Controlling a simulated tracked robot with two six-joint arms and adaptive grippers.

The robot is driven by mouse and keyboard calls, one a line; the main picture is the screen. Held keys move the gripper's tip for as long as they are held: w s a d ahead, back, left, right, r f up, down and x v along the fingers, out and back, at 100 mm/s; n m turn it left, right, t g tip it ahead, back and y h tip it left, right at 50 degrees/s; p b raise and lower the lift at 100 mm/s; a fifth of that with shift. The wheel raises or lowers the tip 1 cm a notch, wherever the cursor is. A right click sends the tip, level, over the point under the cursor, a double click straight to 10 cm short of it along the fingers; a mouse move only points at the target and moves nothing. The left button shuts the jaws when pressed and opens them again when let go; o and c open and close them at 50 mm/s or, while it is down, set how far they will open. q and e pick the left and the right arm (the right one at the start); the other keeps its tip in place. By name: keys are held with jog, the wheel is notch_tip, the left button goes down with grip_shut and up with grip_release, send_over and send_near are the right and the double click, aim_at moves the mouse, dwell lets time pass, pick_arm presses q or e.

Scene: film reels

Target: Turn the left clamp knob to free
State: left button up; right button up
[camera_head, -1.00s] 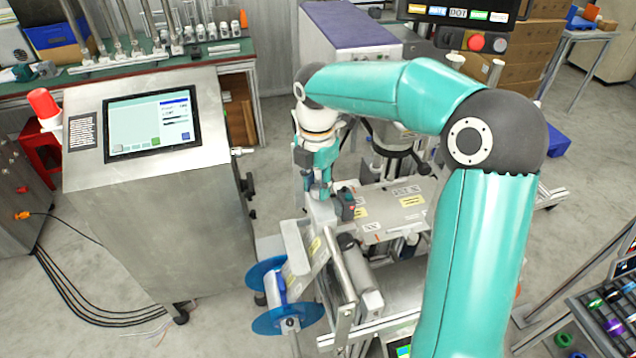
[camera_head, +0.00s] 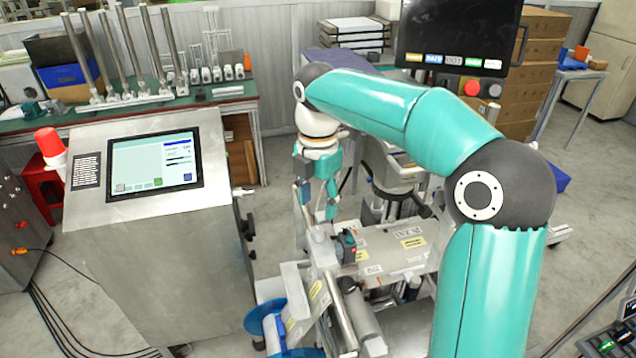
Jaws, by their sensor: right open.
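My right gripper (camera_head: 318,204) points down, fingers apart, over the near left end of the grey machine (camera_head: 393,250). Its teal fingers straddle empty space above a grey metal block (camera_head: 319,246). A small dark clamp part with red and teal faces (camera_head: 348,245) sits just right of that block, apart from the fingers. I cannot clearly make out the left clamp knob or which way it is turned; it may be this part or be hidden near the gripper. My left gripper is not in view.
A blue film reel (camera_head: 266,319) hangs at the front of the machine, cut by the lower edge. A steel console with a screen (camera_head: 154,164) stands to the left. A black monitor with buttons (camera_head: 458,32) stands behind. Open floor lies right of the machine.

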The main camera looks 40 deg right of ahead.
jog(key=shift+r, duration=2.2)
